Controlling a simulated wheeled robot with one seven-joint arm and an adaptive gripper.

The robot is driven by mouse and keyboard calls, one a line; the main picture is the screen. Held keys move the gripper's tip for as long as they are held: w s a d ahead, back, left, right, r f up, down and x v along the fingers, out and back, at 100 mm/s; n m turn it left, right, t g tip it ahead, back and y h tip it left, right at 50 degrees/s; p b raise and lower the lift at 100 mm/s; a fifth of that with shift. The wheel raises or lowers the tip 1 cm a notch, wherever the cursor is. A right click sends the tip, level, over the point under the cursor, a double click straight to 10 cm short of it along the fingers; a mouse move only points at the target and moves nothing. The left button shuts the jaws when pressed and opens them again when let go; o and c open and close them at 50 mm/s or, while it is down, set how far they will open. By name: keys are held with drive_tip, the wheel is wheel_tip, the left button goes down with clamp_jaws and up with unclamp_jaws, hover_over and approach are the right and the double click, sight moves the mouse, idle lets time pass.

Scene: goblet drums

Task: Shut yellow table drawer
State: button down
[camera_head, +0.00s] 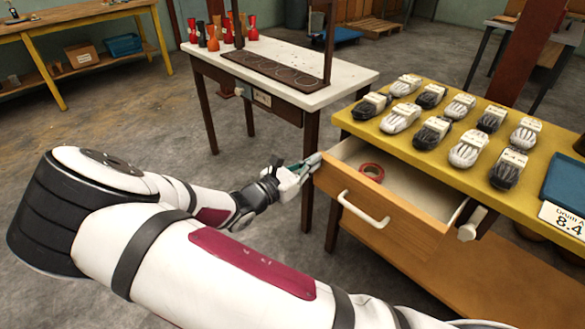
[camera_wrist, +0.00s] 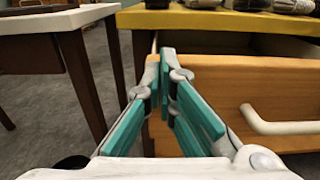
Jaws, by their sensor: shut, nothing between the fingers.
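The yellow table (camera_head: 395,143) stands at the right with its wooden drawer (camera_head: 385,222) pulled well open. A roll of red tape (camera_head: 372,172) lies inside the drawer. The drawer front has a white handle (camera_head: 362,210), which also shows in the wrist view (camera_wrist: 275,122). My gripper (camera_head: 312,162) is at the left end of the drawer front, near its top corner. In the wrist view my gripper (camera_wrist: 166,62) has its teal-padded fingers together and empty, in front of the left edge of the drawer front (camera_wrist: 225,95). I cannot tell whether the fingertips touch it.
A white-topped table (camera_head: 345,75) with red and dark goblet-shaped pieces (camera_head: 213,42) stands behind. Grey floor (camera_head: 130,115) is open at left.

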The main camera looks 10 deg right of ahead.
sight(339, 144)
drive_tip(key=p+x, duration=0.2)
drive_tip(key=x, duration=0.9)
drive_tip(key=shift+w+d, duration=0.1)
drive_tip(key=shift+d, duration=0.05)
